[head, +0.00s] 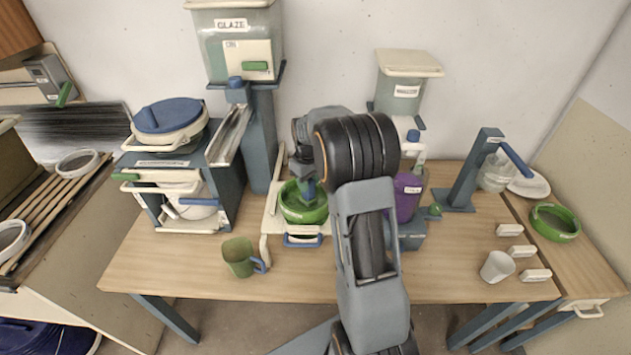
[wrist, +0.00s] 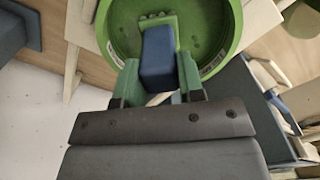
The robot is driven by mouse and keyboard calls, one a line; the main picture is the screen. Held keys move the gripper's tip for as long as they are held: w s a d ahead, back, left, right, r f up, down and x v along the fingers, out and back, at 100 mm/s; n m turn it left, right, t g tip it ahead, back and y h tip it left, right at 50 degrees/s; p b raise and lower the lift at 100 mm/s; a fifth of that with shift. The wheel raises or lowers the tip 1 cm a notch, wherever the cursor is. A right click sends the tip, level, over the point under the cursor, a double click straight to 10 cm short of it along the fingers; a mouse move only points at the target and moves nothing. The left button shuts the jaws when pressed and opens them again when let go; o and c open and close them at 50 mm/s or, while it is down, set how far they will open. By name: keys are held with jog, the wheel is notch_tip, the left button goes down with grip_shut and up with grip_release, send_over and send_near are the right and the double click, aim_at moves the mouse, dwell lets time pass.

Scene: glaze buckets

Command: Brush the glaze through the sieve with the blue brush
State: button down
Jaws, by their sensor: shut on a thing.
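A green round sieve (head: 303,214) sits on a cream stand in the middle of the table; it fills the top of the wrist view (wrist: 222,22). My gripper (head: 307,180) is above it, pointing down. In the wrist view, my gripper (wrist: 158,80) has its two green fingers shut on the blue brush (wrist: 157,58). The brush's head lies over or in the sieve bowl; I cannot tell whether its tip touches the mesh. Glaze in the sieve is not clear to see.
A glaze tank (head: 238,45) stands on a column behind. A green mug (head: 239,257) is front left, and a purple container (head: 407,198) is right of the sieve. A second green ring-shaped bowl (head: 555,222) and a white cup (head: 496,266) are further right. The front table middle is clear.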

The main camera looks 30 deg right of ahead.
jog(key=shift+w+a+f, duration=0.1)
jog(key=shift+w+a, duration=0.3)
jog(key=shift+a, duration=0.25)
jog(key=shift+w+a+f, duration=0.1)
jog(key=shift+w+a, duration=0.3)
jog(key=shift+a, duration=0.25)
jog(key=shift+w+a+f, duration=0.1)
jog(key=shift+w+a, duration=0.3)
jog(key=shift+a, duration=0.25)
jog(key=shift+s+d, duration=0.55)
jog(key=shift+d, duration=0.45)
jog(key=shift+s+d, duration=0.6)
jog(key=shift+d, duration=0.45)
jog(key=shift+s+d, duration=0.55)
jog(key=shift+d, duration=0.45)
jog(key=shift+w+a, duration=0.35)
jog(key=shift+a, duration=0.8)
jog(key=shift+w+a, duration=0.35)
jog(key=shift+a, duration=0.8)
jog(key=shift+w+a, duration=0.35)
jog(key=shift+a, duration=0.8)
jog(key=shift+s+d+b, duration=0.1)
jog(key=shift+s+d, duration=0.5)
jog(key=shift+d, duration=0.45)
jog(key=shift+s+d+b, duration=0.1)
jog(key=shift+s+d, duration=0.45)
jog(key=shift+d, duration=0.45)
jog(key=shift+s+d+b, duration=0.1)
jog(key=shift+s+d, duration=0.5)
jog(key=shift+d, duration=0.45)
